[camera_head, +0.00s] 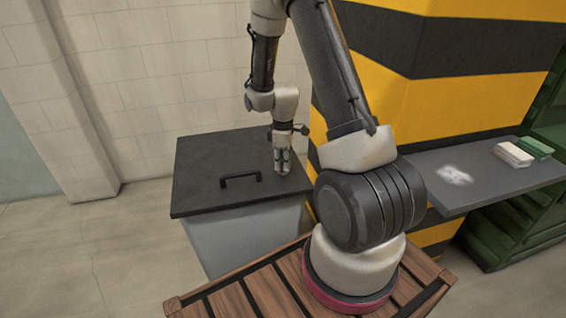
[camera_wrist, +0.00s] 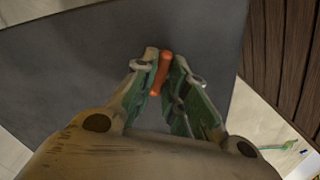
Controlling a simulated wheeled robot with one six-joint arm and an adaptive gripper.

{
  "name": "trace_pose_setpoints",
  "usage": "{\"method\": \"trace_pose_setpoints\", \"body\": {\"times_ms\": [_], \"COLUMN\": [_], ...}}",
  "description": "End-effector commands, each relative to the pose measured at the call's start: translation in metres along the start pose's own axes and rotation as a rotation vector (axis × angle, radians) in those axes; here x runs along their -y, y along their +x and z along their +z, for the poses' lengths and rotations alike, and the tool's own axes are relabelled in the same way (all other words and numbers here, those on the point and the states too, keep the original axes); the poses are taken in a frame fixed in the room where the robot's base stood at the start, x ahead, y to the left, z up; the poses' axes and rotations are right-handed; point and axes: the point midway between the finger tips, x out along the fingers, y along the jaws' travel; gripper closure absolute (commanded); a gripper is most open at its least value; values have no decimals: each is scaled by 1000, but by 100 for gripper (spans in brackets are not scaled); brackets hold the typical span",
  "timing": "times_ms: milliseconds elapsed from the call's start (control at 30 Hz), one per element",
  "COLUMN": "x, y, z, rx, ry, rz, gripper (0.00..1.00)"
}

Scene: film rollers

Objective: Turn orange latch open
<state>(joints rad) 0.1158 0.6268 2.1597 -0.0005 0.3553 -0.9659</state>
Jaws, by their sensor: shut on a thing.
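The orange latch (camera_wrist: 162,72) is a short orange bar on the dark lid (camera_wrist: 70,70), between my fingertips in the wrist view. My gripper (camera_wrist: 163,68) is shut on it, with one finger on each side. In the head view my gripper (camera_head: 282,168) points down over the right part of the dark lid (camera_head: 215,155) of a grey box (camera_head: 240,240). The latch cannot be made out there, hidden by my fingers.
A black handle (camera_head: 240,180) stands up from the lid left of my gripper. A yellow and black striped block (camera_head: 450,90) rises close on the right. A grey shelf (camera_head: 480,175) holds a white block (camera_head: 513,154) and a green block (camera_head: 536,147). A slatted wooden surface (camera_head: 235,300) lies in front.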

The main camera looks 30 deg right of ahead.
Motion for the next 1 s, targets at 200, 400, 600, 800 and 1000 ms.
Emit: {"method": "trace_pose_setpoints", "body": {"times_ms": [200,400,600,800,1000], "x": [0,0,0,0,0], "y": [0,0,0,0,0], "z": [0,0,0,0,0], "rx": [0,0,0,0,0], "ry": [-159,-259,-314,-331,-332], "rz": [1,1,1,1,1], "gripper": [100,100,100,100,100]}}
